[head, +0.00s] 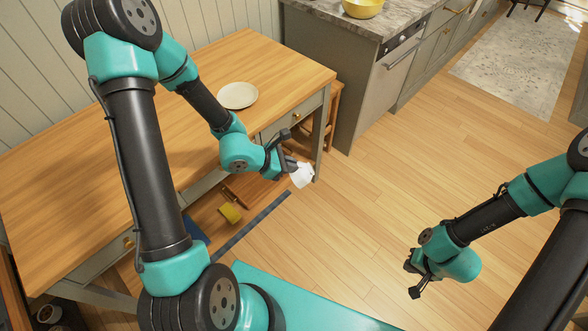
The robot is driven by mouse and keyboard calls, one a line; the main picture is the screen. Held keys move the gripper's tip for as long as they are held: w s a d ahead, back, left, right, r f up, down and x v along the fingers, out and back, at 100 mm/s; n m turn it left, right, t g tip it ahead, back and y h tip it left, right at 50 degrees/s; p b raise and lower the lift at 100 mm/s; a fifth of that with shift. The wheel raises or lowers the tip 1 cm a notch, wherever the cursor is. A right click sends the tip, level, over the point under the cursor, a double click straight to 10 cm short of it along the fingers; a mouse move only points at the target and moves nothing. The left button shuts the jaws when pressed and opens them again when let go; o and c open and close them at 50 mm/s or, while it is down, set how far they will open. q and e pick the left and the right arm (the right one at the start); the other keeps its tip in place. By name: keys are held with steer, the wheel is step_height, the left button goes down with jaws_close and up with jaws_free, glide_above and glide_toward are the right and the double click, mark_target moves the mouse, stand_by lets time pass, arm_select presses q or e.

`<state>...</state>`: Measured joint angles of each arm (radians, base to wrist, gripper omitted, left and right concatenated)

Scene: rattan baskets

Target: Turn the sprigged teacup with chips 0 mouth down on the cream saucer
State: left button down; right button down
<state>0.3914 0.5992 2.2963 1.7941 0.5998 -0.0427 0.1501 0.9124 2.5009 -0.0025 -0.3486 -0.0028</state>
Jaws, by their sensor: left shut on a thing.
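A white cup (302,176), which seems to be the teacup, is held by my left gripper (292,168), in front of the table's right front corner and off the tabletop. The cup looks tilted; its sprigs, any chips and the exact way its mouth faces are too small to tell. The cream saucer (238,96) lies bare on the table, up and to the left of the cup, apart from it. My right gripper (411,279) hangs over the floor at the right, empty, with its fingers apart.
The wooden table (120,105) is largely clear, with my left arm crossing over it. A yellow thing (230,213) sits low under the table's front. A kitchen counter (337,21) with a yellow bowl (362,8) stands behind. The wooden floor (400,170) at the right is open.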

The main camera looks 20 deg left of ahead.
arm_select(q)
steer(key=shift+w+a+r+t+h, duration=0.1)
steer(key=shift+w+a+t+h, duration=0.05)
steer(key=shift+a+t+h, duration=0.3)
steer(key=s+a+r+n+t+y, duration=0.1)
steer(key=a+r+n+t+y, duration=0.1)
steer(key=a, duration=0.9)
steer(key=s+a+r+n+t+y, duration=0.1)
steer(key=a+r+n+t+y, duration=0.2)
steer(key=a, duration=0.8)
steer(key=s+a+r+n+t+y, duration=0.1)
steer(key=a+r+n+t+y, duration=0.2)
steer(key=a+r+n+t, duration=0.2)
steer(key=a+r+t, duration=0.1)
steer(key=a+r, duration=0.2)
steer(key=a, duration=0.4)
steer(key=shift+n, duration=0.3)
steer(key=shift+s+a+f, duration=0.1)
steer(key=shift+f, duration=4.15)
steer(key=shift+f, duration=0.35)
